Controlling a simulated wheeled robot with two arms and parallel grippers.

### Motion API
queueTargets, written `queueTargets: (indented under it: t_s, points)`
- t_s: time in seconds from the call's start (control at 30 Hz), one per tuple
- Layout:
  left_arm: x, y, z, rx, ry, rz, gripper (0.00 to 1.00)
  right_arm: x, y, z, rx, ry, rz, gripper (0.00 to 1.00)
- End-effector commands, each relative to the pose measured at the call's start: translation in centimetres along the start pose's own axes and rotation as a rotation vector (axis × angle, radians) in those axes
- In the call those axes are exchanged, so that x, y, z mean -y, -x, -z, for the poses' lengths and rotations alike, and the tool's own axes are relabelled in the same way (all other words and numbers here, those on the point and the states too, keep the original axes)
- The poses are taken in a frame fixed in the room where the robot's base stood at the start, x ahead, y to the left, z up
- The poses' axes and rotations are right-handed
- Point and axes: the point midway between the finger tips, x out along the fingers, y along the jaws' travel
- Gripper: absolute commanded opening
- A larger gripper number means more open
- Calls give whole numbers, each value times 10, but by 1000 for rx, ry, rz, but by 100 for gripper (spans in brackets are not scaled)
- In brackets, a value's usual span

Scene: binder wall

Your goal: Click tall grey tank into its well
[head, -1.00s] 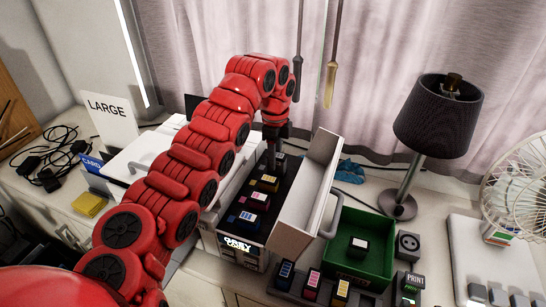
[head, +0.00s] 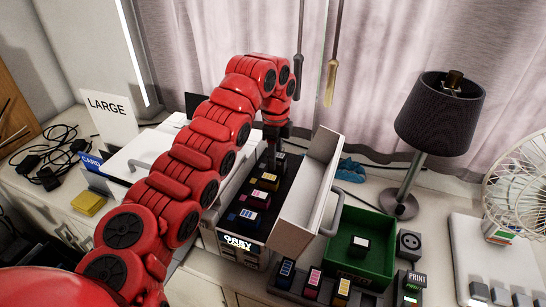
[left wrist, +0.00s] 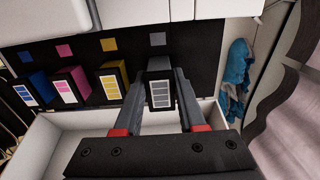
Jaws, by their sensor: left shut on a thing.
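The tall grey tank (left wrist: 161,92), dark with a grey striped label, is between the fingers of my left gripper (left wrist: 160,101) in the left wrist view. The gripper is shut on it. The tank is upright at the end of the tank row, in front of a grey square mark (left wrist: 157,39). I cannot tell whether it is fully seated. In the head view my left gripper (head: 275,150) points down into the open printer (head: 240,253), and its fingertips and the tank are mostly hidden. My right gripper is not in view.
Blue (left wrist: 38,88), magenta (left wrist: 72,85) and yellow (left wrist: 112,82) tanks stand beside it. The printer's raised white cover (head: 308,195) borders the row. A green bin (head: 380,262) holds a dark tank with a white label (head: 359,245). Spare tanks stand in front. A lamp (head: 440,115) stands right.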

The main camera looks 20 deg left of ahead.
Motion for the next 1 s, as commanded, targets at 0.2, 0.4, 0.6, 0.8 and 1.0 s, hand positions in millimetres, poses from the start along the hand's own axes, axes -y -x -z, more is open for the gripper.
queueTargets:
  t_s: [0.2,0.4,0.6,0.8,1.0]
  points:
    - [-1,-5,0,0,-1,-5,0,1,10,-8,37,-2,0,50]
    - [-1,-7,0,0,-1,-7,0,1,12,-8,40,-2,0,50]
    - [-1,-10,1,0,-1,-9,0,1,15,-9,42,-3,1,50]
    - [0,-13,1,0,-1,-11,0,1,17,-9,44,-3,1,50]
    - [0,-16,1,0,-1,-12,0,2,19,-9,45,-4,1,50]
